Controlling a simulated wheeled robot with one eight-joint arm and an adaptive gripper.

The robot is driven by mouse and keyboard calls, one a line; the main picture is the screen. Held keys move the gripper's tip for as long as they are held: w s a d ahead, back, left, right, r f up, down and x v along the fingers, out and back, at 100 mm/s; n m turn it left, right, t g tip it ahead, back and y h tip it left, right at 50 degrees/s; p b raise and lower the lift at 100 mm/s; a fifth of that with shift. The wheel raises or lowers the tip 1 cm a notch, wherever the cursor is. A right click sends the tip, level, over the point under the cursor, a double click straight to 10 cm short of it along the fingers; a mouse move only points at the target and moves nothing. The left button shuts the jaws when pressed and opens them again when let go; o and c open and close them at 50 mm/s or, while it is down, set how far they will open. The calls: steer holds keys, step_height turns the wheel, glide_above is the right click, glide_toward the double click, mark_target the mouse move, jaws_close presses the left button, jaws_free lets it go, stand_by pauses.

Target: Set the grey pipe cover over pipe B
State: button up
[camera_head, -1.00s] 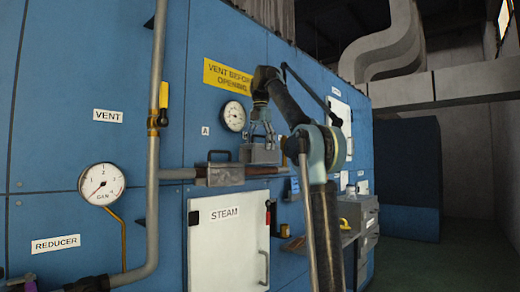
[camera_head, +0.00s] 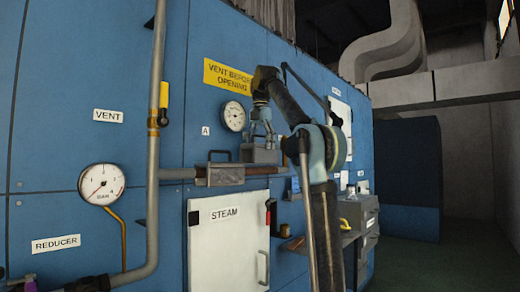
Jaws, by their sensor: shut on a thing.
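My gripper (camera_head: 262,132) is shut on the handle of a grey pipe cover (camera_head: 262,154), a box-like piece held upright in front of the blue wall. The cover is just above a horizontal brown pipe (camera_head: 264,170); whether it touches the pipe cannot be told. A second grey piece with a dark handle (camera_head: 220,160) sits around the pipe to the left. A small label A (camera_head: 205,130) is on the wall above that piece. No label B is readable, so I cannot confirm which stretch is pipe B. My arm hides the pipe's right part.
A vertical grey pipe with a yellow-handled valve (camera_head: 163,100) stands at the left. A round gauge (camera_head: 233,116) is left of my gripper, close to it. The white STEAM door (camera_head: 228,240) is below. A shelf and grey box (camera_head: 358,211) stand at the right.

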mark_target(261, 161)
steer(key=shift+f, duration=3.5)
steer(key=o, duration=1.3)
steer(key=shift+r, duration=0.1)
steer(key=shift+w+r, duration=0.1)
steer(key=shift+r, duration=5.75)
steer(key=shift+d, duration=0.1)
